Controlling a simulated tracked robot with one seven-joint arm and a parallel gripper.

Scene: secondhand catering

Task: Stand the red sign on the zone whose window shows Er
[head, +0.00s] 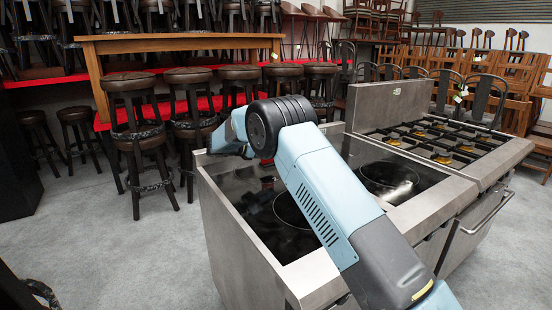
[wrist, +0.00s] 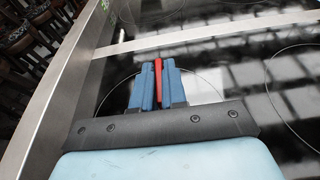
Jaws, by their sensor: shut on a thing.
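In the wrist view my gripper (wrist: 159,68) has blue fingers shut on the red sign (wrist: 158,69), which shows as a thin, edge-on strip between them. The sign is over the black glass hob (wrist: 220,75); I cannot tell whether it touches the glass. A ring-marked zone (wrist: 207,78) lies around and beneath the fingers. Another zone (wrist: 272,105) is at the right, and part of a third shows at the top. In the head view the hob's steel frame (head: 310,280) and a right-hand zone (head: 390,175) show, but my arm hides the gripper and sign. No window reading Er is legible.
A gas range (head: 440,145) with several burners adjoins the hob on the right. Bar stools (head: 135,130) and a wooden counter (head: 180,42) stand behind on the left. Stacked wooden chairs (head: 500,80) fill the back right. Grey floor (head: 100,240) is clear at the left.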

